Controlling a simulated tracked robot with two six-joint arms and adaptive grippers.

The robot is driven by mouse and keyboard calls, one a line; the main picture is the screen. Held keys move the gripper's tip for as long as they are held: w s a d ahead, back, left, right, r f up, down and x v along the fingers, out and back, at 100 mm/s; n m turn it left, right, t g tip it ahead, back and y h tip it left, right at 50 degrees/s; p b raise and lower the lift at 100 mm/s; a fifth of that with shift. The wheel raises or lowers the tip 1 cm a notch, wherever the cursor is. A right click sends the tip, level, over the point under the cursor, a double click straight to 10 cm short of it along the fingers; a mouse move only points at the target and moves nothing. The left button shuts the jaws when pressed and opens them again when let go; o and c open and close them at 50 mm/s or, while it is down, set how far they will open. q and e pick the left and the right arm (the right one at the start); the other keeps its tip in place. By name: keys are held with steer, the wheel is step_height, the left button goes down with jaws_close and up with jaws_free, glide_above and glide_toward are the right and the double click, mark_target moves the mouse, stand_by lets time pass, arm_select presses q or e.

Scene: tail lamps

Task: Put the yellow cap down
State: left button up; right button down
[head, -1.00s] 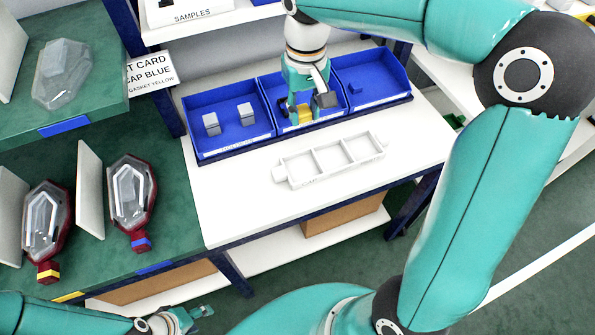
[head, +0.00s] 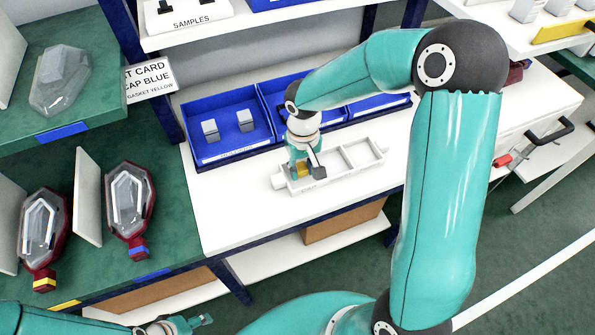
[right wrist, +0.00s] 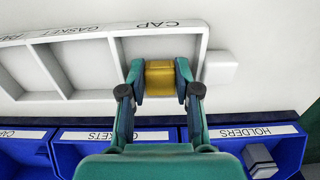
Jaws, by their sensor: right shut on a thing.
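The yellow cap (right wrist: 160,78) is between the fingers of my right gripper (right wrist: 160,82), which is shut on it. In the head view my right gripper (head: 306,170) is at the left compartment of the white tray (head: 361,178), and a little of the yellow cap (head: 303,169) shows. In the right wrist view the cap is over the compartment of the tray marked CAP (right wrist: 217,62). I cannot tell whether the cap touches the tray floor. My left gripper (head: 190,324) is at the bottom edge of the head view, away from the tray.
Blue bins (head: 197,160) stand behind the tray; the left one holds two grey holders (head: 245,121). Two red-rimmed lamps (head: 128,205) lie on the green bench at left. The white table (head: 230,215) is bare left of the tray.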

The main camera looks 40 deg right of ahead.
mark_target(302, 170)
steer(key=shift+f, duration=0.5)
steer(key=shift+f, duration=0.1)
steer(key=c, duration=1.1)
jaws_free()
step_height(302, 170, up, 12)
steer(key=shift+r, duration=0.15)
steer(key=shift+s, duration=0.1)
